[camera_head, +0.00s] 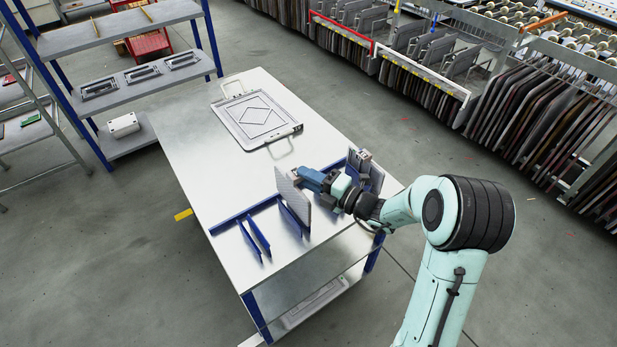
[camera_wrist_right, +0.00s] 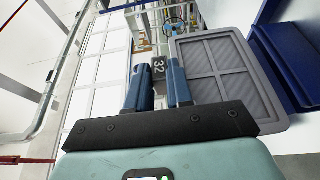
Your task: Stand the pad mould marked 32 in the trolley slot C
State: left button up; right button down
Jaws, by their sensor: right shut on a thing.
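The pad mould marked 32 (camera_head: 290,192) is a grey upright panel near the middle of the trolley top. My right gripper (camera_head: 308,178) is shut at its upper part. In the right wrist view the fingers (camera_wrist_right: 158,85) close on a dark tab marked 32 (camera_wrist_right: 158,66), with a grey ribbed, framed panel (camera_wrist_right: 215,70) beside it. The trolley (camera_head: 215,180) has a bare metal top with upright blue dividers (camera_head: 252,241). The mould is close to a divider; I cannot tell whether its lower edge is in a slot. No slot letters are legible. My left gripper is out of view.
Another grey mould (camera_head: 376,180) stands upright just right of my gripper. A flat framed plate with handles (camera_head: 257,118) lies on the far part of the top. A blue-post shelf (camera_head: 140,85) is at the far left; racks of panels (camera_head: 540,110) are at the right.

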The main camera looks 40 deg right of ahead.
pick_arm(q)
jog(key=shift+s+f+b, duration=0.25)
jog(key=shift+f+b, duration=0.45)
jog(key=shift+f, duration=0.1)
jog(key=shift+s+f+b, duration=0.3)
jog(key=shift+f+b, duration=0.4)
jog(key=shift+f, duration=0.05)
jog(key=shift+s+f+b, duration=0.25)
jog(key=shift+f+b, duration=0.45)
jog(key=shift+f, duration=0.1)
pick_arm(e)
notch_tip(320, 180, down, 6)
jog(key=c, duration=0.9)
grip_release()
jog(key=shift+f, duration=0.1)
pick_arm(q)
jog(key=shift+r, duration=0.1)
pick_arm(e)
jog(key=v, duration=1.3)
jog(key=shift+s+d, duration=0.1)
jog(key=shift+s, duration=0.05)
